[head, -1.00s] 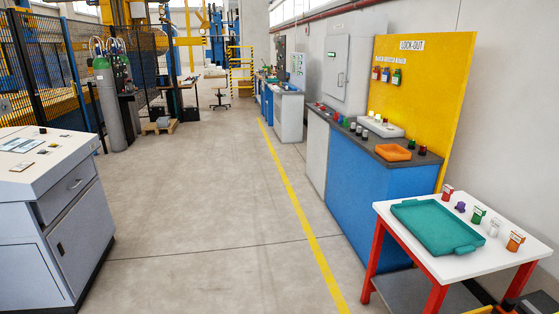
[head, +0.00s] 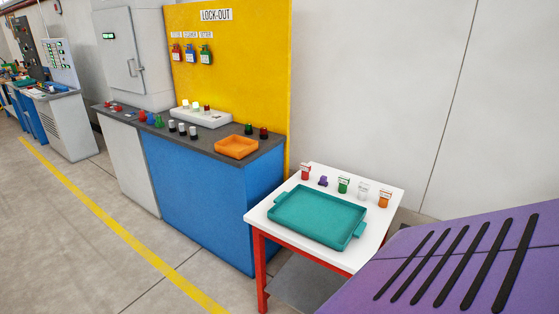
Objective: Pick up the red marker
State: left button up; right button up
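A small red labelled piece (head: 305,172), which looks like the red marker, stands on the white table (head: 398,194) at its back left corner. A small purple piece (head: 323,181), a green one (head: 343,184), a white one (head: 363,190) and an orange one (head: 384,199) stand in a row to its right. A teal tray (head: 318,216) lies in front of the row. Neither of my grippers is in view.
A blue bench (head: 205,198) with an orange tray (head: 236,147) and small parts stands left of the table. Behind it is a yellow lock-out board (head: 240,70) with padlocks. A purple slotted surface (head: 470,245) fills the lower right. The floor at lower left is clear.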

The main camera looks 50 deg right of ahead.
aim_at(305, 169)
jog(key=i+z, duration=0.4)
jog(key=i+j+z, duration=0.2)
jog(key=z, duration=0.15)
jog(key=i+j+z, duration=0.25)
jog(key=z, duration=0.15)
jog(key=i+j, duration=0.05)
jog(key=i, duration=0.05)
